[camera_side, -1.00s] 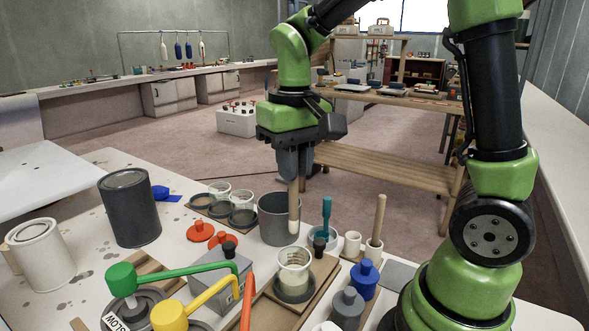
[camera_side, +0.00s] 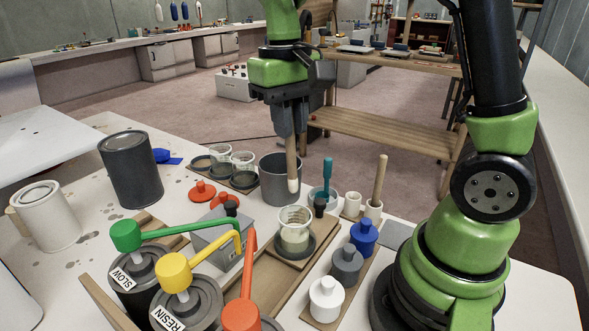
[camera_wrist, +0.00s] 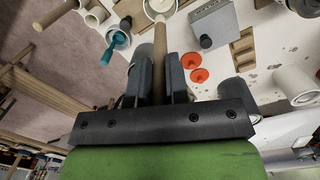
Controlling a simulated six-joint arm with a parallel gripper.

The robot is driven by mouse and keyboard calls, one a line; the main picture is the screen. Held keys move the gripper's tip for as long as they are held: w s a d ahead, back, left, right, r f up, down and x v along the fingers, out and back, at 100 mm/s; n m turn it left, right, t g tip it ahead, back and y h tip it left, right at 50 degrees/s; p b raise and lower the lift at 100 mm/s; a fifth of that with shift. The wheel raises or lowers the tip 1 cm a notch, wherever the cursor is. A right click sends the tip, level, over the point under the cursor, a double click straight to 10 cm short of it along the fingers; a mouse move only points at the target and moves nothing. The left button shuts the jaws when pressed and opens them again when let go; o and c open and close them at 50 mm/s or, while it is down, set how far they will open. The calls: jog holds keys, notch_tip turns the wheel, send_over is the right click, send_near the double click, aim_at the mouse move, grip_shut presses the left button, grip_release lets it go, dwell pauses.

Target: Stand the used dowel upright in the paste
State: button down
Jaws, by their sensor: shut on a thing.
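My gripper (camera_side: 289,128) is shut on a wooden dowel (camera_side: 291,160), which hangs nearly upright with a whitish lower tip. In the wrist view the dowel (camera_wrist: 160,60) runs out between the two fingers. A clear cup with pale cream paste (camera_side: 295,238) stands on a dark round base on a wooden board. The dowel tip shows above the cup in the side view, apart from it, and in front of a grey bucket (camera_side: 270,190). In the wrist view the cup (camera_wrist: 158,12) shows at the top, in line with the dowel.
A teal-handled tool (camera_side: 327,172) and another upright dowel (camera_side: 380,178) stand in small pots to the right. Blue (camera_side: 363,236), grey (camera_side: 346,265) and white (camera_side: 326,297) bottles stand near the cup. Pump handles in green (camera_side: 180,231), yellow and orange reach in from the left.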

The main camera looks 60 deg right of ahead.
aim_at(293, 185)
jog(key=shift+s+f, duration=0.15)
jog(key=shift+f, duration=2.8)
jog(key=shift+s+f, duration=0.1)
jog(key=shift+f, duration=2.85)
jog(key=c, duration=1.4)
grip_release()
jog(key=shift+w+r, duration=0.1)
jog(key=shift+r, duration=1.55)
jog(key=shift+r, duration=0.1)
